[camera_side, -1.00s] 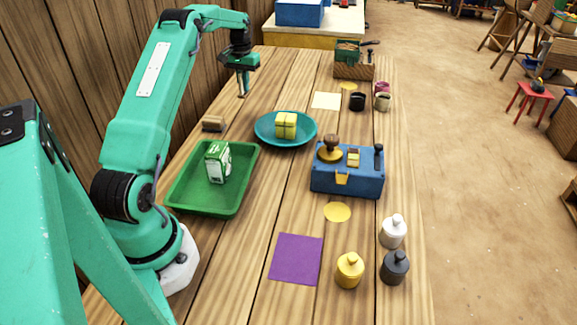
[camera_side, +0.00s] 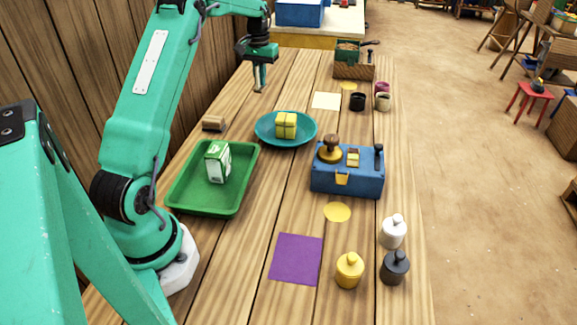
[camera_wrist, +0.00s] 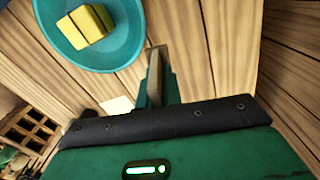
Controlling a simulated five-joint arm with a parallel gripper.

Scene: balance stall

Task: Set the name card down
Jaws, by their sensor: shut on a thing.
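My gripper (camera_side: 259,80) is at the far left part of the bench in the side view, beyond the teal plate and a little left of the cream square. It is shut on a thin tan piece, which I take to be the name card (camera_side: 258,90). In the wrist view the card (camera_wrist: 154,78) shows nearly edge-on between the fingers. Its face and any writing cannot be seen. Whether its lower edge touches the bench is not clear. A flat cream square (camera_side: 327,101) lies on the bench to the right of my gripper.
The teal plate (camera_side: 262,133) holds a yellow block (camera_side: 286,124). A green tray (camera_side: 240,190) holds a green and white carton (camera_side: 218,162). A small wooden block (camera_side: 213,124) lies left of the plate.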

